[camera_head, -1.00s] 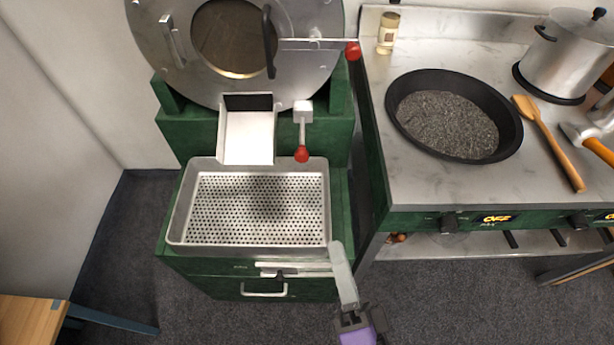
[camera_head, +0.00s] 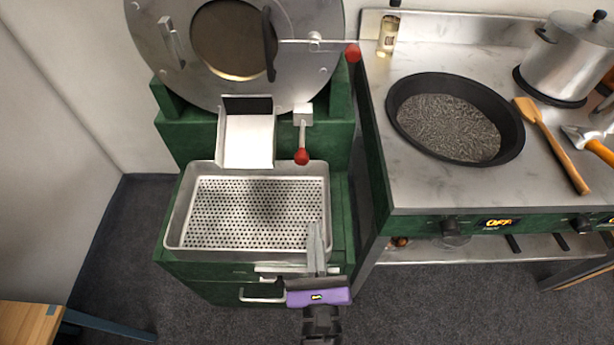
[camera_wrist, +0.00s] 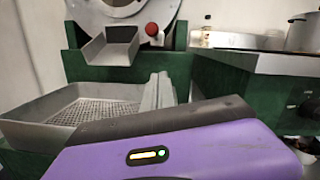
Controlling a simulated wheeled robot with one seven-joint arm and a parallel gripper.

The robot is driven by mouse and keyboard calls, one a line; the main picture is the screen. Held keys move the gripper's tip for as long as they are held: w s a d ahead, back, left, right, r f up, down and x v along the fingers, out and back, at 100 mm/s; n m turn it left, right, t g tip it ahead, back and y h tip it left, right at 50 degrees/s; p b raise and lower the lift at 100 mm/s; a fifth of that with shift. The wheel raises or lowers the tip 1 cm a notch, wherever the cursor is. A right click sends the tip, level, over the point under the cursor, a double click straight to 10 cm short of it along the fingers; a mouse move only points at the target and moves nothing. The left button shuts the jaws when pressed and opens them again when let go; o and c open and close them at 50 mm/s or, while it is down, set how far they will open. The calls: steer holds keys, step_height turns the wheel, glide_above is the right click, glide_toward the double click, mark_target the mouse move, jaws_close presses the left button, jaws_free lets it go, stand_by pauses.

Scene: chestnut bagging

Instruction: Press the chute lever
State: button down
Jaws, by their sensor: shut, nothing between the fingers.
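The chute lever has a short metal stem and a red ball knob (camera_head: 302,157). It hangs from a pale block just right of the metal chute (camera_head: 247,140) on the green roaster. The knob also shows in the wrist view (camera_wrist: 151,29), beyond and above the fingertips. My gripper (camera_head: 315,228) is shut and empty. Its grey fingers point away from me over the front right corner of the perforated tray (camera_head: 205,165), below the knob and apart from it. In the wrist view the closed fingers (camera_wrist: 158,88) stand beside the tray's right side.
Another red-knobbed lever (camera_head: 352,52) sticks out right of the round roaster door (camera_head: 180,75). To the right, a steel stove (camera_head: 375,140) bears a black pan (camera_head: 395,115), a wooden spatula (camera_head: 545,130) and a pot (camera_head: 565,60). The tray looks empty.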

steer(key=p, duration=0.4)
glide_toward(302, 142)
steer(key=shift+w+f, duration=0.95)
steer(key=shift+w, duration=0.5)
steer(key=shift+d, duration=0.2)
steer(key=shift+r, duration=0.1)
